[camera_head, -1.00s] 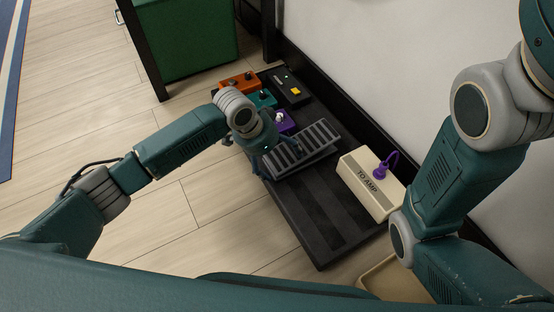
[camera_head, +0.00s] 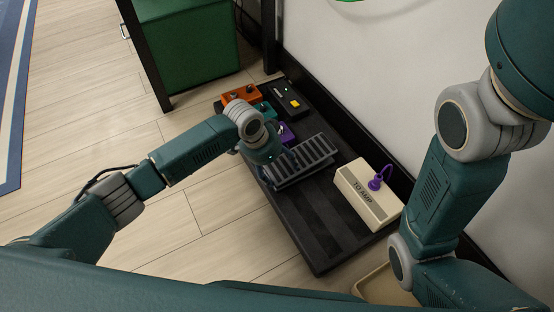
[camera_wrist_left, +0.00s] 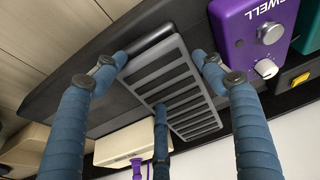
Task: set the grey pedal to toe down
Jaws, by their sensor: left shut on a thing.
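The grey pedal (camera_head: 308,153) is a long ribbed rocker plate on the dark pedalboard (camera_head: 320,240). In the left wrist view the pedal (camera_wrist_left: 178,90) shows its black slots between grey bars. My left gripper (camera_head: 270,165) is at the pedal's left end in the head view, its fingers mostly hidden by the wrist. I cannot tell the pedal's exact tilt. My right arm shows at the right, but its gripper is out of view.
A cream "TO AMP" box (camera_head: 362,195) with a purple plug (camera_head: 377,183) sits to the right of the pedal. Orange (camera_head: 240,97), teal (camera_head: 266,108), purple (camera_head: 287,133) and black (camera_head: 290,97) pedals stand behind. The board's front is clear.

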